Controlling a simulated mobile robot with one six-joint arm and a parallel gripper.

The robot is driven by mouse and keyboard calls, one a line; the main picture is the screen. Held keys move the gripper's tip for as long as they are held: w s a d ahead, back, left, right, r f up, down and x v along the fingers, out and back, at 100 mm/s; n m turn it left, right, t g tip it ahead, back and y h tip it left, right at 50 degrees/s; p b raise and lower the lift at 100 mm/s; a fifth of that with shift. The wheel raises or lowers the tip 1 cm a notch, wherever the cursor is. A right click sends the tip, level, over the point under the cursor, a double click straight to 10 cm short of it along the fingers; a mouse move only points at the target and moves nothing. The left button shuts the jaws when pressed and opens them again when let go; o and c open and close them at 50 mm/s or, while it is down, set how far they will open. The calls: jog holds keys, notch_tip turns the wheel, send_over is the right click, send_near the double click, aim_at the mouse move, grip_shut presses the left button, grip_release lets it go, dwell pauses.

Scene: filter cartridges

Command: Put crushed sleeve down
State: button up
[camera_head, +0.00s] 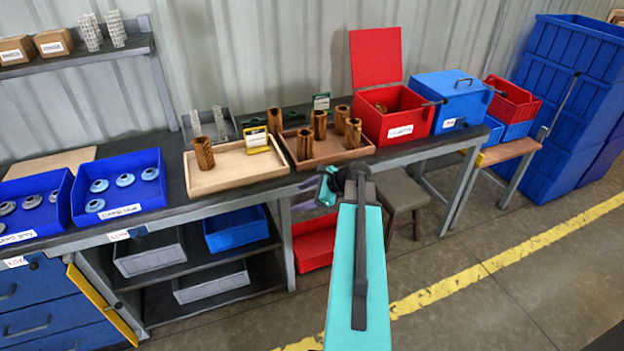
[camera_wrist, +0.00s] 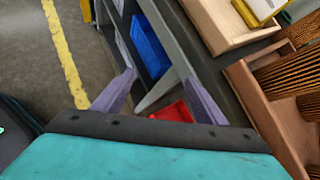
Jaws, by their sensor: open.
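Brown pleated sleeves stand upright on the bench: one (camera_head: 203,152) in the light wooden tray (camera_head: 238,181), several (camera_head: 305,145) in the darker brown tray (camera_head: 335,157), and one (camera_head: 275,120) behind the trays. A brownish piece (camera_head: 381,107) shows inside the open red box (camera_head: 407,123). I cannot tell which sleeve is crushed. My gripper (camera_wrist: 160,77) is open, with nothing between its fingers in the wrist view. In the head view it is in front of the bench edge by the darker tray, its fingers partly hidden by my wrist. Pleated sleeves (camera_wrist: 285,75) also show at the right of the wrist view.
A closed blue box (camera_head: 447,100) stands right of the red box. Blue bins (camera_head: 120,188) with round caps are at the left. A yellow card (camera_head: 257,139) stands in the light tray. A stool (camera_head: 400,190) and a red bin (camera_head: 314,245) are below the bench. Floor in front is clear.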

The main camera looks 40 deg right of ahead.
jog(key=s+a+f+n+g, duration=0.2)
jog(key=a+f+n+g, duration=0.15)
jog(key=a+f, duration=0.45)
jog(key=s+a+f+n+g+y, duration=0.1)
jog(key=s+a+f+n+g, duration=0.15)
jog(key=a+f+n, duration=0.55)
jog(key=s+a+f+n+g, duration=0.15)
jog(key=a+f, duration=0.45)
jog(key=a, duration=0.6)
jog(key=s+a+f+n+g+h, duration=0.1)
jog(key=s+a+f+n+g, duration=0.1)
jog(key=s, duration=0.5)
jog(key=s+a+f+n+g+h, duration=0.2)
jog(key=s+a+f+n, duration=0.3)
jog(key=s+n, duration=0.3)
jog(key=s+a+f+n+g+h, duration=0.1)
jog(key=s+a+f+n+g, duration=0.2)
jog(key=s, duration=0.5)
jog(key=shift+a+f+n+h, duration=0.3)
jog(key=shift+a+f+n, duration=0.2)
jog(key=shift+a+n, duration=0.75)
jog(key=c, duration=0.9)
